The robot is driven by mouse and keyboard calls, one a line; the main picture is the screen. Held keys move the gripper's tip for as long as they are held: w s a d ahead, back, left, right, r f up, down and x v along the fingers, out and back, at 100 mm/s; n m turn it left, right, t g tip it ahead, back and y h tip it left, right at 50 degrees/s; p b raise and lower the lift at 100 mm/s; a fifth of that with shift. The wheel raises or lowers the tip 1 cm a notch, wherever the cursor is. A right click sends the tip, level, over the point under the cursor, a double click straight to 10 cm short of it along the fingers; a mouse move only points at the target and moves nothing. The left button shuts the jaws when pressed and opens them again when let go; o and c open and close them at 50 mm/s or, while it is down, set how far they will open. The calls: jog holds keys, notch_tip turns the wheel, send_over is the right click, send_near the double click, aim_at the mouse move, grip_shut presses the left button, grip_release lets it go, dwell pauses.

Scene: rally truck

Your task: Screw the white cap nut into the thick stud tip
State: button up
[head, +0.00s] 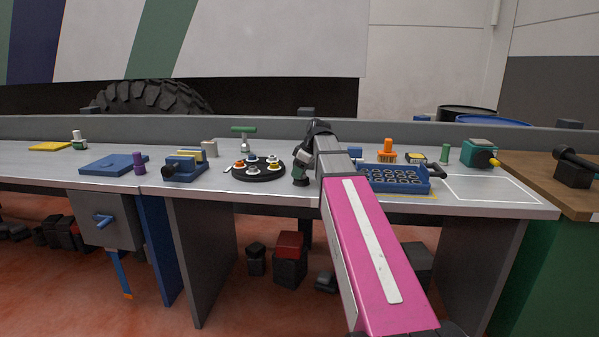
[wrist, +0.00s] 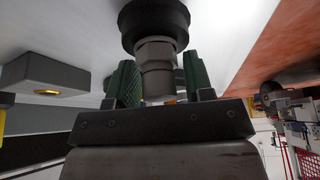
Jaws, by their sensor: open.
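My gripper (head: 299,178) is low over the bench, just right of a round black tray (head: 258,178). In the wrist view its two dark green fingers (wrist: 160,88) are open on either side of a stepped grey metal piece (wrist: 156,55) with a wide black collar. I cannot tell whether this piece is the stud or whether the fingers touch it. The tray holds several small pieces with orange, yellow and white tops. One white-topped piece (head: 274,159) is at its back right; I cannot tell which is the white cap nut. No thick stud tip is clearly identifiable.
A blue holed tray (head: 394,188) stands right of my arm. A green-handled tool (head: 244,138) stands behind the black tray, and a blue vise-like fixture (head: 186,167) is to its left. A marked bare rectangle (head: 490,189) lies on the right of the bench.

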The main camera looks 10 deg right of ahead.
jog(key=shift+n, duration=0.3)
jog(key=shift+n+g, duration=0.5)
jog(key=shift+n, duration=0.3)
jog(key=c, duration=0.5)
jog(key=shift+m+t, duration=0.4)
jog(key=shift+m, duration=0.5)
jog(key=shift+m+t, duration=0.3)
jog(key=shift+m, duration=0.5)
